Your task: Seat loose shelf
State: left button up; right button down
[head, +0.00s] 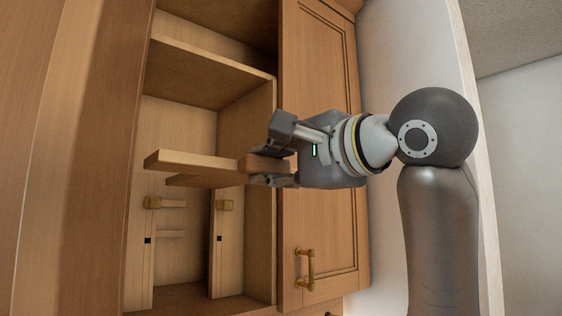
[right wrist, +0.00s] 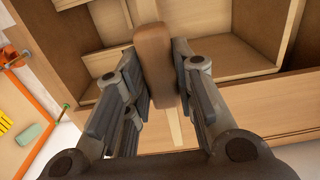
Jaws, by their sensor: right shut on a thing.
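The loose shelf (head: 195,163) is a light wooden board inside the open cabinet (head: 262,235). A darker brown block (head: 259,163) sits at its right end. My right gripper (head: 272,155) is shut on that block from the right, at the cabinet opening. In the right wrist view the brown block (right wrist: 154,65) is between the two fingers. My left gripper is out of view.
A fixed shelf (head: 205,70) crosses the cabinet above the board. A closed door (head: 322,75) with a brass handle (head: 304,268) adjoins on the right. In the right wrist view an orange frame (right wrist: 30,75) and a green item (right wrist: 35,135) lie at left.

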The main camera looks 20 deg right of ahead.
jog(key=shift+p+x, duration=0.55)
jog(key=shift+x, duration=1.65)
jog(key=p, duration=0.2)
send_near(210, 184)
jog(key=shift+w+a+r+p, duration=0.2)
jog(key=shift+w+p, duration=0.15)
jog(key=shift+w, duration=0.15)
jog(key=shift+w+a+r+p, duration=0.25)
jog(key=shift+w+p, duration=0.15)
jog(key=shift+w, duration=0.1)
jog(key=shift+w+a+r+p, duration=0.2)
jog(key=shift+w+p, duration=0.15)
jog(key=shift+w, duration=0.2)
jog(key=shift+p+x, duration=1.55)
jog(key=shift+x, duration=1.05)
jog(key=shift+w+a+f, duration=0.25)
jog(key=shift+w+f, duration=0.1)
jog(key=shift+f, duration=0.05)
jog(key=shift+f+b, duration=0.7)
jog(key=shift+f, duration=0.1)
